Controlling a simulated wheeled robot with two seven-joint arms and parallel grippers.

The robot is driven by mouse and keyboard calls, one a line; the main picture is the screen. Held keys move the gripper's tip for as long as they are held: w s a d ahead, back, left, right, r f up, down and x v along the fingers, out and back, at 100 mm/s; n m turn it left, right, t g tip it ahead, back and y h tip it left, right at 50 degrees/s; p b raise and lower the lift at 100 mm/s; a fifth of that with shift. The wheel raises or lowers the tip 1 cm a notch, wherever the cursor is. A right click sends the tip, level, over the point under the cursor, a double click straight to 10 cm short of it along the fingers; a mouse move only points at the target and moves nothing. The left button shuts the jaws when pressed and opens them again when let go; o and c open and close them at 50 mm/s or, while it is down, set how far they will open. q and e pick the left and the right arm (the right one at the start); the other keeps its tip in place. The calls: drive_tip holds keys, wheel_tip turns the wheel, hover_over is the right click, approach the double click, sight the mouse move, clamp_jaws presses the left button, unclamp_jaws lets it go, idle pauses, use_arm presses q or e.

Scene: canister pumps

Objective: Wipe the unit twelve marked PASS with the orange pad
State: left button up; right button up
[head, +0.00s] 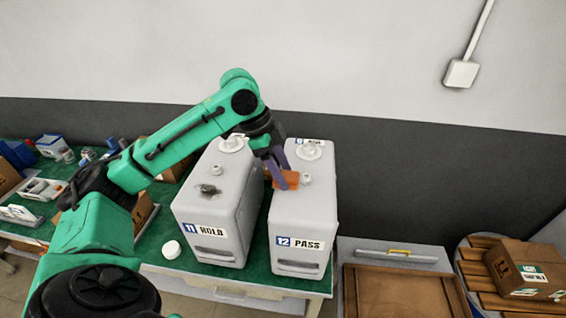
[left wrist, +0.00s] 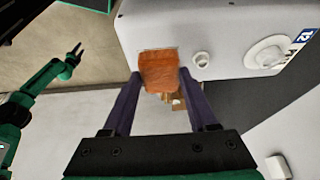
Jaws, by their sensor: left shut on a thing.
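Unit twelve marked PASS (head: 302,225) is a pale grey canister standing upright at the table's right end. It also shows in the left wrist view (left wrist: 225,25). My left gripper (head: 281,178) is shut on the orange pad (head: 287,181) at the top of unit twelve, left of its small white cap (head: 306,179). In the left wrist view the pad (left wrist: 158,72) sits between the fingertips and overlaps the canister's edge; I cannot tell whether it touches. My right gripper (left wrist: 72,58) is small in the left wrist view, with its fingers apart and empty.
Unit eleven marked HOLD (head: 215,205) stands close on the left, with a dark opening or mark on top. A loose white cap (head: 171,250) lies on the green table. Bottles and boxes crowd the far left. A brown-topped cabinet (head: 400,292) and a carton (head: 525,270) are at right.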

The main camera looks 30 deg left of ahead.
use_arm(q)
drive_tip(key=shift+a+r, duration=0.1)
drive_tip(key=shift+r, duration=0.95)
